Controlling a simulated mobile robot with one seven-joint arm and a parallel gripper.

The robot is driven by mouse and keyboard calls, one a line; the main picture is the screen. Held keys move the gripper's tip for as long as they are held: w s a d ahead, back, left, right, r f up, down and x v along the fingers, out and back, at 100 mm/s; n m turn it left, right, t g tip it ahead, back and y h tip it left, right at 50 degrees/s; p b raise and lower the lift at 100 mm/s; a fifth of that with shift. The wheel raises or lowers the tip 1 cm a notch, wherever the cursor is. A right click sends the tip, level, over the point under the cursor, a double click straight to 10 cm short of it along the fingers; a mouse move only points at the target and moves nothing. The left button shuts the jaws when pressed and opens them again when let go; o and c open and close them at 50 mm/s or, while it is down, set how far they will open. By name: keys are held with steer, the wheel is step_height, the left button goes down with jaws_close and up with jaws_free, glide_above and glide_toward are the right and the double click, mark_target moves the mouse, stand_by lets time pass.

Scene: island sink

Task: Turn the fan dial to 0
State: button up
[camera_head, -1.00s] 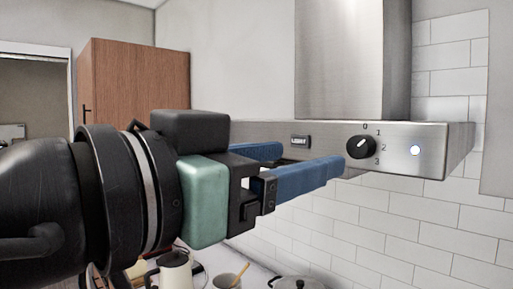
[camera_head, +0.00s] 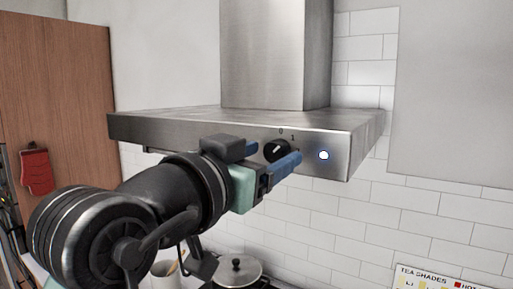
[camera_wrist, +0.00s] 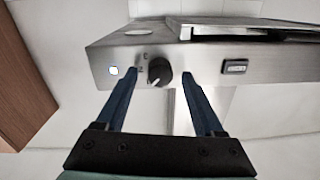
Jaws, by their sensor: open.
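The fan dial (camera_head: 276,150) is a round black knob with a white mark on the front of the steel range hood. Its mark appears to slant up and right, roughly towards the 1. The 0 and 1 show above it; my gripper covers the lower numbers. My gripper (camera_head: 273,153) has blue fingers and is open at the dial. In the wrist view the dial (camera_wrist: 159,73) sits between the two spread fingertips (camera_wrist: 160,76), with a gap on each side. I cannot tell whether the fingertips reach past its face.
A lit round light (camera_head: 323,155) is right of the dial. Below are a lidded pot (camera_head: 239,270) and white tiles. A red mitt (camera_head: 36,172) hangs at left.

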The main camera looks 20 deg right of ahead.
jaws_close()
stand_by(0.3)
steer(key=shift+n, duration=0.3)
steer(key=n+p, duration=0.2)
steer(key=n, duration=0.2)
steer(key=shift+r+p, duration=0.2)
steer(key=shift+p, duration=0.1)
steer(key=shift+a+n+p, duration=0.1)
steer(key=shift+n+p, duration=0.9)
steer(key=shift+n, duration=1.1)
steer(key=shift+f, duration=0.1)
jaws_free()
